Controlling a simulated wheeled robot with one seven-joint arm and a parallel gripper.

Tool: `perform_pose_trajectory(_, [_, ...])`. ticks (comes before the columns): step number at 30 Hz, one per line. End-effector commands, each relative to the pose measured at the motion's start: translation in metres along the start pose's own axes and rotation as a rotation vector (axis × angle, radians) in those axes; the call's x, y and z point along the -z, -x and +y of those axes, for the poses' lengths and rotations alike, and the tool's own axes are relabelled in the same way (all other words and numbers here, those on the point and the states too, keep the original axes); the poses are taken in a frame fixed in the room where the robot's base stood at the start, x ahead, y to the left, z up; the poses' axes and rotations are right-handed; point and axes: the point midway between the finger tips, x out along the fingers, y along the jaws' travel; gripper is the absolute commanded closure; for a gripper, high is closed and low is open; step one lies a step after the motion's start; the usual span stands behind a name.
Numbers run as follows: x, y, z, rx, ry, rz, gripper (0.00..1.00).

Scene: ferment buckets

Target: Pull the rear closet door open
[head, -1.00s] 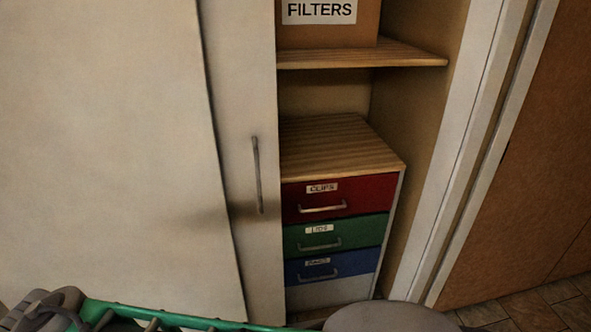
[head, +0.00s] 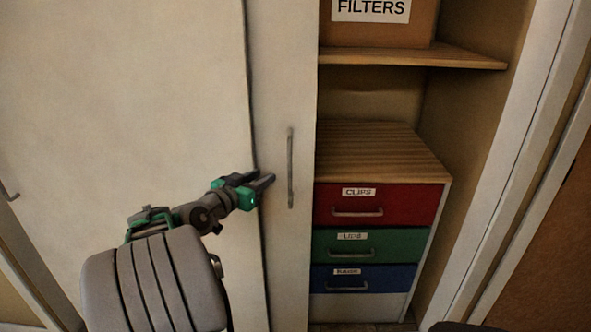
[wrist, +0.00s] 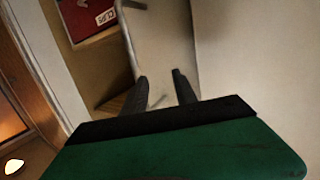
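The rear closet door (head: 285,70) is a pale sliding panel, set behind the front door and showing as a narrow strip to its right. Its slim grey vertical handle (head: 290,168) is near its right edge. My gripper (head: 265,182) reaches in from the lower left, its fingertips just left of the handle, apart from it in the picture. In the wrist view, the two dark fingers (wrist: 164,82) are spread with a gap between them and point at the pale rear door panel (wrist: 165,40). I see nothing clearly gripped.
The pale front door (head: 130,90) covers the left side. The open bay at right holds a FILTERS box (head: 378,30) on a shelf (head: 400,58) and a drawer unit with red (head: 400,200), green (head: 395,246) and blue (head: 395,279) drawers. A white frame post (head: 520,160) stands further right.

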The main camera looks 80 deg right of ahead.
Motion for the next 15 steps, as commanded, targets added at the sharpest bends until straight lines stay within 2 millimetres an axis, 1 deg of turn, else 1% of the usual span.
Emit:
perform_pose_trajectory(1, [0.004, -0.017, 0.021, -0.057, -0.006, 0.059, 0.66])
perform_pose_trajectory(3, [0.015, -0.027, 0.037, -0.098, -0.012, 0.115, 0.66])
perform_pose_trajectory(4, [0.018, -0.03, 0.041, -0.107, -0.012, 0.128, 0.66])
perform_pose_trajectory(8, [0.025, -0.047, 0.045, -0.113, -0.012, 0.135, 0.66])
perform_pose_trajectory(12, [0.029, -0.074, 0.049, -0.114, -0.013, 0.133, 0.66])
perform_pose_trajectory(15, [0.03, -0.091, 0.05, -0.113, -0.011, 0.132, 0.66])
